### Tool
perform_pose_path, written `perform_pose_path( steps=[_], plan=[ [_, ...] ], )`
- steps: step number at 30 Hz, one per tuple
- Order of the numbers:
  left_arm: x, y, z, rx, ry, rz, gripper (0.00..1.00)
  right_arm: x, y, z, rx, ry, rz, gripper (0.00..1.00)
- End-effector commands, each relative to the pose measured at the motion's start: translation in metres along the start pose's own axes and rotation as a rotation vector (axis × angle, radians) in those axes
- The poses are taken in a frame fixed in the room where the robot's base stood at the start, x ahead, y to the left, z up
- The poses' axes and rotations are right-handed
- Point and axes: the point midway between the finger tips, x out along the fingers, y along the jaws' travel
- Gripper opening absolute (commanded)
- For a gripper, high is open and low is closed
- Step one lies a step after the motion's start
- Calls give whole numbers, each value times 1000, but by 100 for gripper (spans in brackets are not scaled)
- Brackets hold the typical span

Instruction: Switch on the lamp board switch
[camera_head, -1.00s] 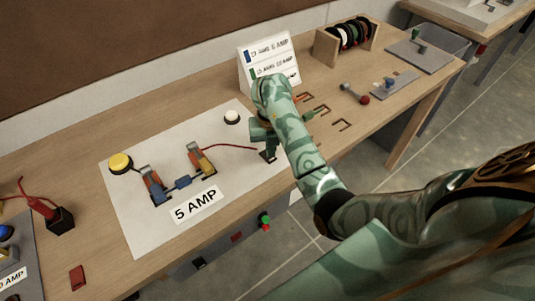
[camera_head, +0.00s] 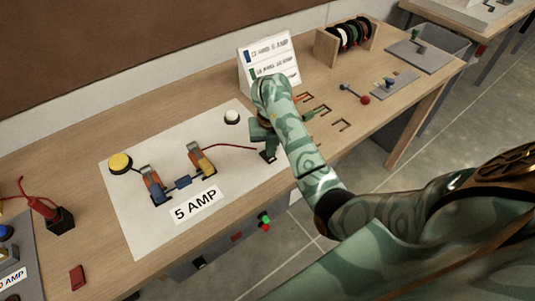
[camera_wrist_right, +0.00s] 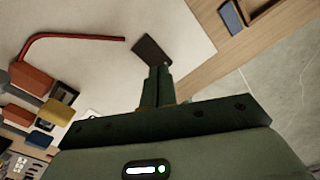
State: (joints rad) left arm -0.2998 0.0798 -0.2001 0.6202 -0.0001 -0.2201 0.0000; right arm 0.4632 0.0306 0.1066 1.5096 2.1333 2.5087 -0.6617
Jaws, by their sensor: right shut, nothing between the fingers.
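The white lamp board (camera_head: 147,228) lies on the wooden bench with a "5 AMP" label (camera_head: 196,205) on it. A small dark switch (camera_head: 270,157) sits at its right edge; in the right wrist view it is a dark block (camera_wrist_right: 150,47) just beyond my fingertips. My right gripper (camera_head: 268,150) is shut and empty, right at the switch and partly hiding it. In the right wrist view its closed fingers (camera_wrist_right: 159,68) overlap the near edge of the switch; I cannot tell whether they touch. My left gripper is out of view.
The board also carries a yellow dome (camera_head: 121,162), a white dome (camera_head: 232,117), clip holders with a blue part (camera_head: 183,183) and a red wire (camera_head: 232,147). A sign (camera_head: 268,62) and a rack of spools (camera_head: 346,40) stand behind.

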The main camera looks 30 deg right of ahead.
Motion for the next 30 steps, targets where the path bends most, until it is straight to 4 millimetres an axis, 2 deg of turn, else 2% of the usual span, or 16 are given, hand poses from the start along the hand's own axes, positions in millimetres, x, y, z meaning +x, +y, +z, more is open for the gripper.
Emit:
perform_pose_path(
  steps=[30],
  plan=[
    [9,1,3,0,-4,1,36,13,0,0,0,1,1,0]
  ],
)
